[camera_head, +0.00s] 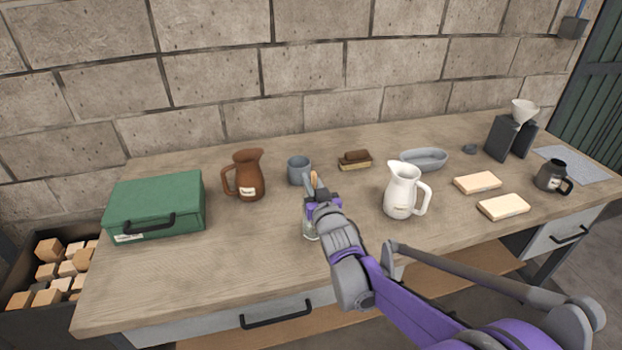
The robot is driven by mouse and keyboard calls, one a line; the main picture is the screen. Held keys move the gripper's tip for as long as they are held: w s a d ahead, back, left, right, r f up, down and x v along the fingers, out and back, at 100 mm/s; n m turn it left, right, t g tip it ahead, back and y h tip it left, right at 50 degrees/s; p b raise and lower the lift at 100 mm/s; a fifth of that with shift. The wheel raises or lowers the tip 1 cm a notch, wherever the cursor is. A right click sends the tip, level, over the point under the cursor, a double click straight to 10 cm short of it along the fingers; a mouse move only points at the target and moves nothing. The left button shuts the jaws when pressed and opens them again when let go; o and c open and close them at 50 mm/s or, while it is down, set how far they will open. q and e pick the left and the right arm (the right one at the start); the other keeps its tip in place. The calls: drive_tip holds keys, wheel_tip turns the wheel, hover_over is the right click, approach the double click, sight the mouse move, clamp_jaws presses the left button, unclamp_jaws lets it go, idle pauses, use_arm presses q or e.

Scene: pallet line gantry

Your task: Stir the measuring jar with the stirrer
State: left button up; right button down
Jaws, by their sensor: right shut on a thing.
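My right gripper (313,196) is over the middle of the table, seen from behind. It is shut on the stirrer (314,178), whose light wooden end sticks up past the fingers. The stirrer's lower part is hidden by my gripper. A pale, glassy vessel, seemingly the measuring jar (308,231), shows just below and left of my wrist, mostly hidden. I cannot tell whether the stirrer's tip is inside it. My left gripper is not in view.
A grey mug (298,170) stands close behind the gripper. A brown jug (248,176) and green case (155,207) stand left. A white pitcher (402,192), brush (355,160), grey dish (424,159) and dark mug (551,176) stand right. The table's (220,265) front left is clear.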

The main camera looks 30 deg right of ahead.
drive_tip(key=shift+a+f, duration=0.1)
idle(0.3)
drive_tip(key=shift+s+a, duration=0.25)
drive_tip(key=shift+a, duration=0.1)
drive_tip(key=shift+s+d, duration=0.15)
drive_tip(key=shift+d, duration=0.55)
drive_tip(key=shift+w+d, duration=0.1)
drive_tip(key=shift+w, duration=0.6)
